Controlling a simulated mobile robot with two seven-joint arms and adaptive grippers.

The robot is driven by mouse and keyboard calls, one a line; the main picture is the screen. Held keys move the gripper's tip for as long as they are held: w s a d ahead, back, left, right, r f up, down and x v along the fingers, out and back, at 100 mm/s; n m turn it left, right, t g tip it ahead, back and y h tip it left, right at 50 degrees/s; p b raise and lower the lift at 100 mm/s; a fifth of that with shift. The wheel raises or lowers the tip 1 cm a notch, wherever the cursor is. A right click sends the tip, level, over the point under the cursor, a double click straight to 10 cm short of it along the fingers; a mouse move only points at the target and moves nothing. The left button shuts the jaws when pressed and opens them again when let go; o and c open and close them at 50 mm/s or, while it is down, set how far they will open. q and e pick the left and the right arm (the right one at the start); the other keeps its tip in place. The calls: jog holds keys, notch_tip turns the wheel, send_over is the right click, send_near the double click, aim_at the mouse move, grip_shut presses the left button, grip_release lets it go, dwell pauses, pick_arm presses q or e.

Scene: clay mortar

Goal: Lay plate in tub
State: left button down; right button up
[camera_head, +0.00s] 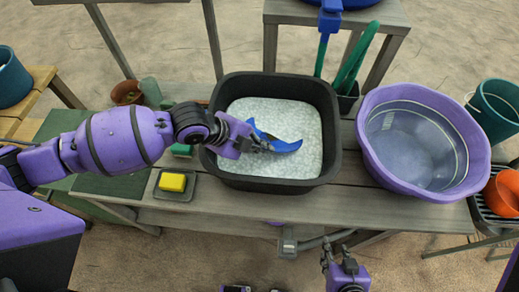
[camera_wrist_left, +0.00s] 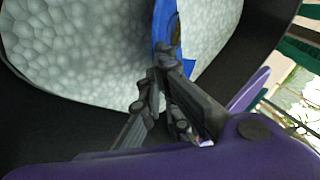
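The blue plate (camera_head: 286,146) is inside the black tub (camera_head: 331,150), standing steeply tilted in the pale bubbly foam (camera_head: 290,112). Only a blue crescent of it shows; its lower part seems hidden by the foam. My left gripper (camera_head: 262,143) reaches over the tub's left side and is shut on the plate's edge. In the left wrist view the fingers (camera_wrist_left: 160,80) meet at the blue plate (camera_wrist_left: 163,25), with foam on both sides. My right gripper (camera_head: 336,253) is low in the head view, in front of the bench, empty, with its fingers apart.
A purple basin (camera_head: 470,150) stands right of the tub on the grey bench (camera_head: 240,208). A yellow sponge (camera_head: 173,182) lies in a dark dish left of the tub. A green-handled brush (camera_head: 355,62) stands behind, and an orange pot (camera_head: 504,193) is at far right.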

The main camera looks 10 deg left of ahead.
pick_arm(q)
jog(key=shift+f, duration=2)
pick_arm(e)
jog(key=shift+s+a+f, duration=0.1)
jog(key=shift+s+f, duration=0.1)
pick_arm(q)
jog(key=shift+f, duration=0.15)
jog(key=c, duration=2)
grip_release()
jog(key=shift+r, duration=0.25)
jog(key=v, duration=1.2)
jog(key=shift+s+f, duration=0.1)
pick_arm(e)
jog(key=shift+a+r, duration=0.1)
jog(key=shift+w+r, duration=0.1)
